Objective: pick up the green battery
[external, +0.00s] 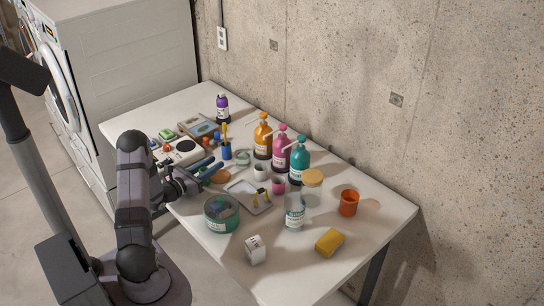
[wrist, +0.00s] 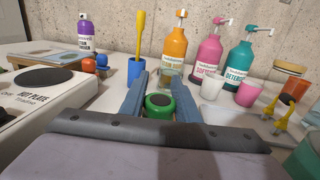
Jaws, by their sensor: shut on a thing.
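The green battery (wrist: 158,105) is in the wrist view, between the two blue fingers of my gripper (wrist: 161,82). It shows a green body and a dark round end facing the camera. My gripper is shut on it. In the external view my gripper (external: 213,166) is low over the left part of the table, beside the hot plate; I cannot make out the battery there, and I cannot tell whether it touches the table.
A blue cup with a yellow brush (wrist: 135,70) and a glass beaker (wrist: 169,76) stand just beyond my fingers. The hot plate (wrist: 45,85) is on the left. Orange (external: 263,138), pink (external: 281,150) and teal (external: 299,163) pump bottles line the back. A metal tray (external: 240,190) lies nearby.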

